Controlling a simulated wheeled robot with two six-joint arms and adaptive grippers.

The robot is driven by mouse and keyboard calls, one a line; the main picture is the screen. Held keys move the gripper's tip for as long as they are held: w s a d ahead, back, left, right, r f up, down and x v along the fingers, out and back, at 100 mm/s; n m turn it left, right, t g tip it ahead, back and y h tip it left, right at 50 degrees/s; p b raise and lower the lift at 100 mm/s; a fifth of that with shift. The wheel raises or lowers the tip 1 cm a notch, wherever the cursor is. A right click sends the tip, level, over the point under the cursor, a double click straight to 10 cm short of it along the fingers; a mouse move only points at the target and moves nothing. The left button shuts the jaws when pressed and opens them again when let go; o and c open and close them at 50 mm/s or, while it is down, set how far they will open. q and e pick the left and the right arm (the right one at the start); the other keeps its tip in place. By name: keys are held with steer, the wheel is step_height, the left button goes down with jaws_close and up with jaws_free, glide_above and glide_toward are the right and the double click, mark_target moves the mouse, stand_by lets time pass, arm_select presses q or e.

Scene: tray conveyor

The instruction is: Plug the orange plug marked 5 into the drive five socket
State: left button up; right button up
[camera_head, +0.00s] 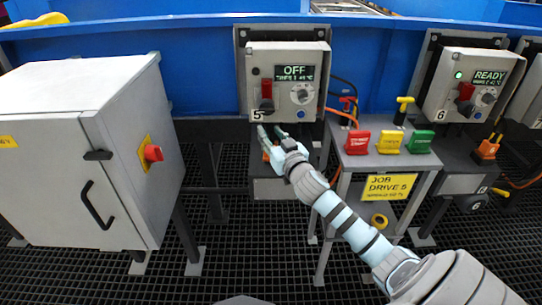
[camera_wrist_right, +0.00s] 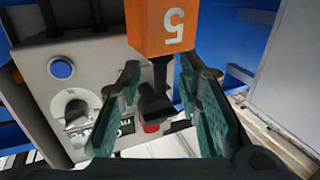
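The orange plug marked 5 (camera_wrist_right: 158,28) shows large at the top of the right wrist view, its number upside down. A black stem runs from it between the fingers of my right gripper (camera_wrist_right: 160,80). The fingers stand apart with gaps beside the stem. In the head view my right gripper (camera_head: 271,134) is just below the drive 5 control box (camera_head: 287,68). A bit of orange shows between its fingers. The drive 5 box display reads OFF. The drive five socket is hidden or cannot be made out. My left gripper is out of view.
A small table with red (camera_head: 357,142), yellow (camera_head: 389,142) and green (camera_head: 420,141) blocks stands right of the arm, with a JOB DRIVE 5 sign (camera_head: 389,187). Drive 6 box (camera_head: 472,85) reads READY; an orange plug (camera_head: 487,149) is below it. A grey cabinet (camera_head: 60,190) stands left.

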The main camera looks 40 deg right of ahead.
steer(key=shift+w, duration=0.2)
steer(key=shift+s, duration=0.1)
jaws_close()
steer(key=shift+r, duration=0.1)
